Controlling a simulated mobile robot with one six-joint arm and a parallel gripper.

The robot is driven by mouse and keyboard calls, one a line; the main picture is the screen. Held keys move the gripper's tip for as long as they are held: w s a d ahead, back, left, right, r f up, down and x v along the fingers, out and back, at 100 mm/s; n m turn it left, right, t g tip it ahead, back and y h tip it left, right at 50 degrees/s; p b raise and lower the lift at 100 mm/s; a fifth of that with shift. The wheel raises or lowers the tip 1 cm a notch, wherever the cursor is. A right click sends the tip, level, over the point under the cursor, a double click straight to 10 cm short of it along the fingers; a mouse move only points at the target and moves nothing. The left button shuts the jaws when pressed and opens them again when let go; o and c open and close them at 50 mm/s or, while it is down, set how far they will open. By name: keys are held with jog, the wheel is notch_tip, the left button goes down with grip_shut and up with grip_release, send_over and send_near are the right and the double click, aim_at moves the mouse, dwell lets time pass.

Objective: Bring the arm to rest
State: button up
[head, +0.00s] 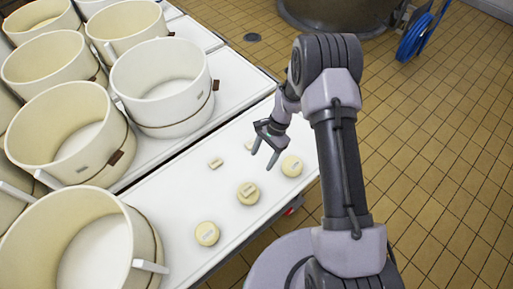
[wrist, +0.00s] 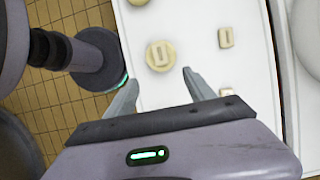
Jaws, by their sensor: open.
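My gripper (head: 263,160) is open and empty, its fingers spread and pointing down over the white table (head: 178,205) in the head view. Nothing shows between the fingers. In the wrist view the two fingertips (wrist: 161,77) reach toward a round cream disc (wrist: 160,55) with a label on it, apart from it as far as I can tell. My arm is bent, raised from the base and folded over at the elbow.
Round cream discs (head: 248,193) and small cream blocks (head: 215,163) lie on the table near my gripper. Large cream tubs (head: 164,88) crowd the left. A blue hose reel (head: 414,37) and a big vat (head: 340,15) stand behind. The tiled floor (head: 440,130) at right is clear.

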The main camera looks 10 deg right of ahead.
jog(key=s+r+n+t+h+b, duration=0.1)
jog(key=s+r+n+t, duration=0.15)
jog(key=r, duration=1.15)
jog(key=s+r+n+t+b, duration=0.1)
jog(key=s+r+t, duration=0.15)
jog(key=r, duration=1.05)
jog(key=s+d+r+n+t, duration=0.1)
jog(key=s+r, duration=0.3)
jog(key=s, duration=0.4)
jog(key=s+d+r+n+t+b, duration=0.1)
jog(key=s+r, duration=0.3)
jog(key=s, duration=0.4)
jog(key=shift+s+n+t+h+b, duration=0.3)
jog(key=shift+n+t+h, duration=0.1)
jog(key=shift+n+t, duration=0.3)
